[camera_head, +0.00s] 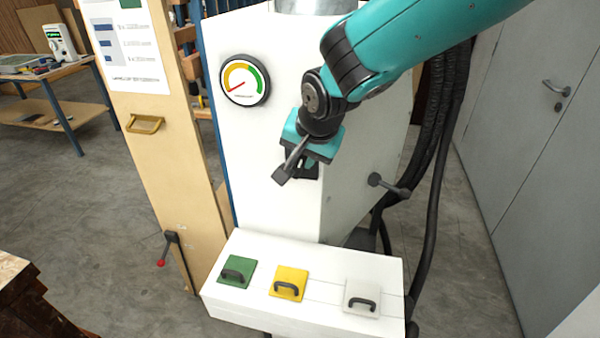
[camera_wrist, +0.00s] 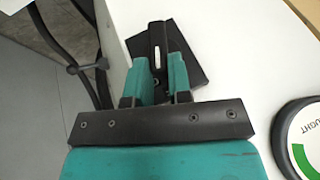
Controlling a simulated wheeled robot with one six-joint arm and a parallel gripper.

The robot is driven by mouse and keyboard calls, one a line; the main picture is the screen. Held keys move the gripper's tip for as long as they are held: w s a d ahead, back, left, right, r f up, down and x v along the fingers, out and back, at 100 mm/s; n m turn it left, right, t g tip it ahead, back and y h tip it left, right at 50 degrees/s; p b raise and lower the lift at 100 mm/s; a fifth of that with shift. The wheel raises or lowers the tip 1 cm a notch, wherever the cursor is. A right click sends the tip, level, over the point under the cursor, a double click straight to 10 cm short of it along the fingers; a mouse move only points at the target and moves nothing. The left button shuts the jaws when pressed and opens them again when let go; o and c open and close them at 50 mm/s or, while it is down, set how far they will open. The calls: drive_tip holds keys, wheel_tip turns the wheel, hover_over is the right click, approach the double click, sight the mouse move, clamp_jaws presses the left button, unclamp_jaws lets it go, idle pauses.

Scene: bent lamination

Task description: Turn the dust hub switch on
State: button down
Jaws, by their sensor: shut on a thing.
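The dust hub (camera_head: 270,150) is a tall white cabinet. Its switch has a black base plate (camera_head: 307,168) on the front face, mostly hidden by my gripper in the head view. In the wrist view, the switch's black lever (camera_wrist: 158,40) stands in front of the plate (camera_wrist: 192,65). My gripper (camera_head: 309,155) is shut on that lever, with its teal fingers (camera_wrist: 157,72) on either side of it. The round gauge (camera_head: 245,80) is left of the switch, and its red needle points low to the left. I cannot tell the switch's on or off position.
A white box (camera_head: 235,310) below carries green (camera_head: 236,270), yellow (camera_head: 289,283) and white (camera_head: 362,297) handled plates. A grey handle (camera_head: 388,186) sticks out at the right side. Black hoses (camera_head: 447,130) hang there. A wooden panel (camera_head: 165,170) stands left. Grey doors (camera_head: 540,130) are right.

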drive_tip(key=t+y+b, duration=0.1)
drive_tip(key=y+b, duration=0.1)
drive_tip(key=b, duration=0.3)
drive_tip(key=d+f+m+t+y+b, duration=0.1)
drive_tip(key=y+b, duration=0.1)
drive_tip(key=b, duration=0.3)
drive_tip(key=d+f+t+y+b, duration=0.1)
drive_tip(key=y+b, duration=0.2)
drive_tip(key=b, duration=0.2)
drive_tip(key=shift+s+m, duration=0.35)
drive_tip(key=shift+m, duration=0.05)
drive_tip(key=shift+r, duration=0.1)
drive_tip(key=c, duration=1)
unclamp_jaws()
drive_tip(key=shift+c, duration=0.2)
drive_tip(key=shift+d, duration=0.15)
